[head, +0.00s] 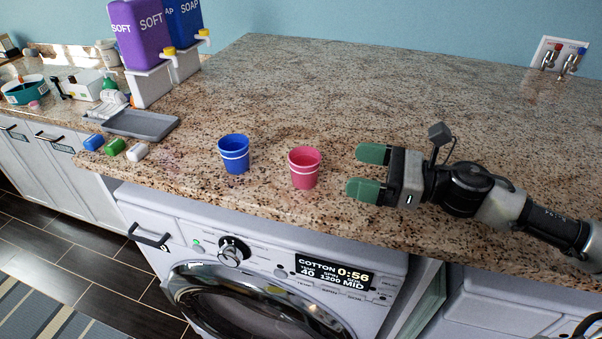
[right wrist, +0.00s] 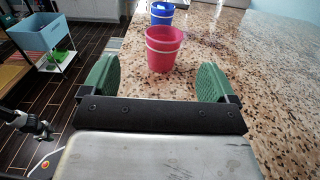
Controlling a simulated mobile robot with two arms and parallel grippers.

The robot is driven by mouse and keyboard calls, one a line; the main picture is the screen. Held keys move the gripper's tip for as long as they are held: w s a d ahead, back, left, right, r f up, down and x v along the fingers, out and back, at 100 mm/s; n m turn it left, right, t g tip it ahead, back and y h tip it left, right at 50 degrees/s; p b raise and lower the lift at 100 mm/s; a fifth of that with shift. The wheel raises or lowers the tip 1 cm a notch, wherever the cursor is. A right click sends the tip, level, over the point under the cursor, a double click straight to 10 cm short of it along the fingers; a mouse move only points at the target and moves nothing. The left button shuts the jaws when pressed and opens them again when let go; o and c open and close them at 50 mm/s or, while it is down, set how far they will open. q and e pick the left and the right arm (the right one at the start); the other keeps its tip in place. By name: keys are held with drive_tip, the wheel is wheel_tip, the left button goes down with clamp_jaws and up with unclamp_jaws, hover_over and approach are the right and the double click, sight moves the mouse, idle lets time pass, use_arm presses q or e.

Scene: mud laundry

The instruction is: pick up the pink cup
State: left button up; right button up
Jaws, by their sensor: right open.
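The pink cup (head: 304,168) stands upright on the granite counter near its front edge, with white bands below its rim. My right gripper (head: 362,171) is to the right of it, low over the counter. Its green fingers are open and point left toward the cup, with a gap between fingertips and cup. In the right wrist view the pink cup (right wrist: 163,50) stands ahead, between the lines of the two fingers (right wrist: 158,80). Nothing is between the fingers.
A blue cup (head: 234,154) stands just left of the pink cup. The counter behind the cups is clear. The washing machine (head: 260,260) is below the front edge.

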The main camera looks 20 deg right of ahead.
sight(319, 159)
drive_tip(key=p+x, duration=0.4)
drive_tip(key=x, duration=0.1)
drive_tip(key=shift+r, duration=0.2)
drive_tip(key=shift+w+a+f, duration=0.15)
drive_tip(key=shift+a, duration=0.05)
drive_tip(key=p+x, duration=0.4)
drive_tip(key=shift+w+a, duration=0.1)
drive_tip(key=shift+w, duration=0.4)
drive_tip(key=shift+w+a+f, duration=0.2)
drive_tip(key=shift+a, duration=0.05)
drive_tip(key=shift+s+d, duration=0.1)
drive_tip(key=c, duration=1)
